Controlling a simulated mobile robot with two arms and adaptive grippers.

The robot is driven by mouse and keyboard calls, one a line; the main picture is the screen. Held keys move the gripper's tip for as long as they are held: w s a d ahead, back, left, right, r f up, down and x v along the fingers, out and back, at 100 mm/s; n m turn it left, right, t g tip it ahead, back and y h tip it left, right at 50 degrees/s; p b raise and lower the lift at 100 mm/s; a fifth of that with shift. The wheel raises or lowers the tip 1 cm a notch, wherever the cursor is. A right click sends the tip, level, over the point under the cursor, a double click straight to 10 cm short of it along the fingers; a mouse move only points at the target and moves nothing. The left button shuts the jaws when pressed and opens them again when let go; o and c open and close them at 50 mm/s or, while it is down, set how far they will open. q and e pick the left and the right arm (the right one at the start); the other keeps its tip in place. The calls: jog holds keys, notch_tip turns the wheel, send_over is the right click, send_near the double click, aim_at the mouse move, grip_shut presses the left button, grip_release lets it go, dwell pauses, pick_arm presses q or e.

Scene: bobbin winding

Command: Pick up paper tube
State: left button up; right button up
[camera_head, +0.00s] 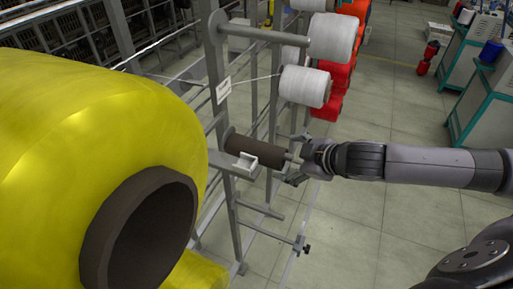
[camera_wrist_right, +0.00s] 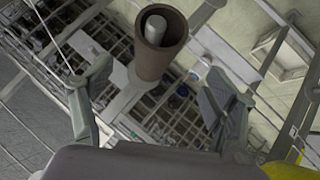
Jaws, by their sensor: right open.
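A brown paper tube (camera_head: 258,148) sits on a peg of the grey metal rack, lying roughly level. In the right wrist view the tube (camera_wrist_right: 160,57) shows end-on, with the light peg tip (camera_wrist_right: 155,27) inside its open end. My right gripper (camera_head: 290,159) is at the tube's right end in the head view. In the right wrist view its two fingers (camera_wrist_right: 160,100) are spread apart, one on each side of the tube's line, with space between them and the tube. I cannot tell that either finger touches it. My left gripper is not in view.
A large yellow bobbin (camera_head: 85,120) with a brown core fills the left. White thread bobbins (camera_head: 305,87) hang on the rack (camera_head: 219,90) above the tube. Red bobbins (camera_head: 337,100) stand behind. Teal-edged grey cabinets (camera_head: 470,75) stand at right.

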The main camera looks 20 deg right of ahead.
aim_at(276, 156)
jog(key=p+x, duration=0.1)
jog(key=x, duration=0.3)
jog(key=shift+w+a+r, duration=0.1)
jog(key=shift+w, duration=0.1)
jog(key=shift+w+f, duration=0.2)
jog(key=shift+f, duration=0.1)
jog(key=shift+w+a+f+p, duration=0.1)
jog(key=shift+w+f+p, duration=0.1)
jog(key=shift+w+p, duration=0.3)
jog(key=p+x, duration=0.2)
jog(key=x, duration=0.2)
jog(key=shift+w+f, duration=0.25)
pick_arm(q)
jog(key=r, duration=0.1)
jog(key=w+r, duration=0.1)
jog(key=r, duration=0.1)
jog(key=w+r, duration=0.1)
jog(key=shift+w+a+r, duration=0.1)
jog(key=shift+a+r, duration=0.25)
pick_arm(e)
jog(key=shift+c, duration=0.2)
jog(key=shift+s, duration=0.1)
jog(key=shift+c, duration=0.8)
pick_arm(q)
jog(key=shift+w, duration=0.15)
pick_arm(e)
jog(key=c, duration=1.1)
